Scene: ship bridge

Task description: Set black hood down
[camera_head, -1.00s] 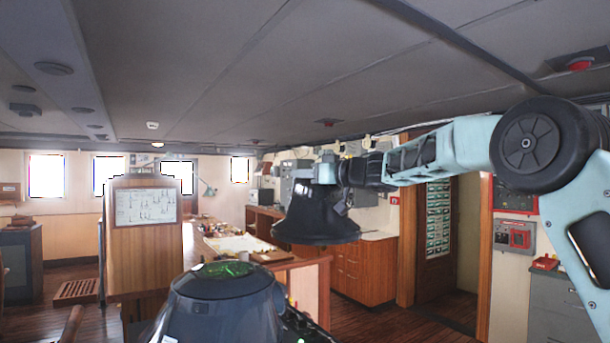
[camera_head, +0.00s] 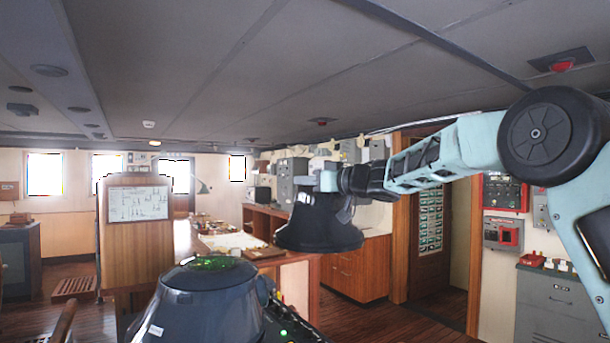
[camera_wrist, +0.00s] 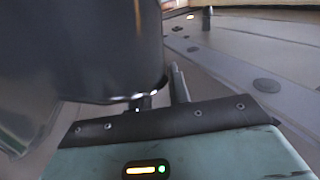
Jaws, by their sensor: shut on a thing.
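The black hood (camera_head: 318,228) is a flared black cone with a wide lower rim. It hangs in the air from my gripper (camera_head: 340,196), right of the picture's middle in the head view. My gripper is shut on it. In the wrist view the hood (camera_wrist: 85,50) fills the upper left as a dark curved wall, and my gripper (camera_wrist: 160,92) is at its lower edge. The fingertips are mostly hidden by the hood. A dark rounded console (camera_head: 205,305) with a green-lit round top stands below and to the left, apart from the hood.
A wooden chart table (camera_head: 230,240) with papers lies behind the console. A wooden cabinet (camera_head: 360,268) with drawers stands behind the hood. A grey cabinet (camera_head: 555,300) and red boxes (camera_head: 502,232) are at the right. Dark floor (camera_head: 415,322) lies open at the lower right.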

